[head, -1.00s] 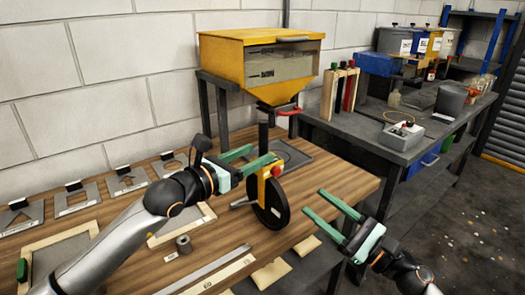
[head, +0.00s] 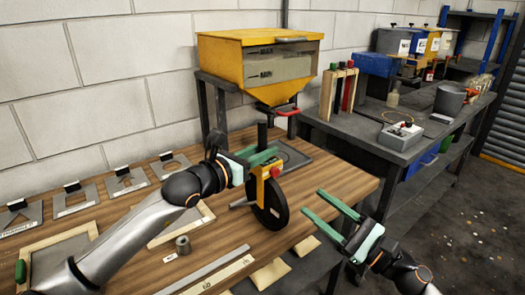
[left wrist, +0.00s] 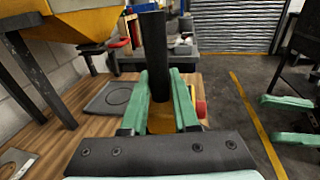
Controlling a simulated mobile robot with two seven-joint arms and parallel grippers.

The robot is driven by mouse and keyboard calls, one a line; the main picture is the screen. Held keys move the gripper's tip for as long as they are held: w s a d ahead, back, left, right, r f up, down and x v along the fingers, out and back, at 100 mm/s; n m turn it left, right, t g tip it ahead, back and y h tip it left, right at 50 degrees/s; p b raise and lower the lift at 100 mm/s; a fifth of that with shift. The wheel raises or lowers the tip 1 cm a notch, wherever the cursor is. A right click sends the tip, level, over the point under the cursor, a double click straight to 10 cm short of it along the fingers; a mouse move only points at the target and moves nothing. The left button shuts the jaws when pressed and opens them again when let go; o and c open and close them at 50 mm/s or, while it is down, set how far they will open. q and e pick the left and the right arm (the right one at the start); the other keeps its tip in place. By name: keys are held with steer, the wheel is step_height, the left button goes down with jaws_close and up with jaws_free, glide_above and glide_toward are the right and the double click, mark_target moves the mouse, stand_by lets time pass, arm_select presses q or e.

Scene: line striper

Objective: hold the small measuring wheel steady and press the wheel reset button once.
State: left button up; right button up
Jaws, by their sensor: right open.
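The small measuring wheel stands upright at the table's front edge, with a black wheel (head: 270,212), a yellow housing (head: 263,184) and a dark upright handle (head: 262,137). A red button (head: 276,171) sits on the housing's right side; it also shows in the left wrist view (left wrist: 201,108).
A yellow hopper (head: 262,55) stands behind the wheel, with a grey plate (head: 290,156) below it. Stencil plates (head: 75,200), a small grey cylinder (head: 183,244) and a long ruler (head: 222,277) lie on the wooden table. A dark bench (head: 400,150) stands at right.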

arm_select(q)
jaws_close()
stand_by(0.8)
arm_select(e)
jaws_close()
stand_by(0.3)
stand_by(1.3)
